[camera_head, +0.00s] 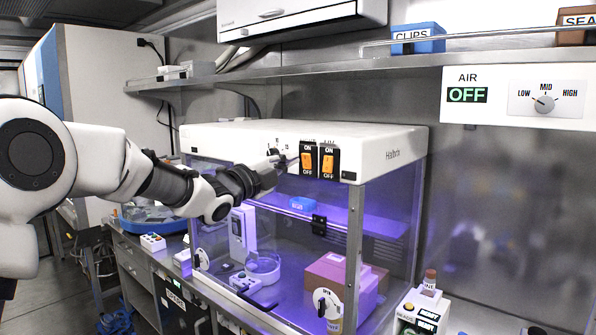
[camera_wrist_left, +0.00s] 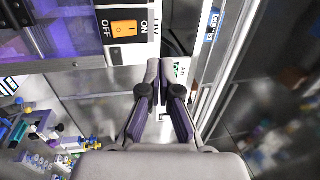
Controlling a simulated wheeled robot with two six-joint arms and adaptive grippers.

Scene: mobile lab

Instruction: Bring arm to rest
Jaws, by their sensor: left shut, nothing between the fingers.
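My left arm (camera_head: 100,160) reaches in from the left in the head view. Its gripper (camera_head: 280,158) is at the front of the white hood top, just left of two orange ON/OFF rocker switches (camera_head: 308,161). In the left wrist view its two fingers (camera_wrist_left: 159,75) are together and empty. One orange switch (camera_wrist_left: 124,27) shows beyond and left of the fingertips there. I cannot tell whether the fingertips touch the panel. My right gripper is not in view.
The clear-walled hood (camera_head: 400,220) glows purple and holds a pink box (camera_head: 325,275) and small devices. A shelf (camera_head: 490,57) with a blue CLIPS box (camera_head: 418,38) runs above. A white and blue cabinet (camera_head: 95,95) stands behind my arm. Floor shows at lower left.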

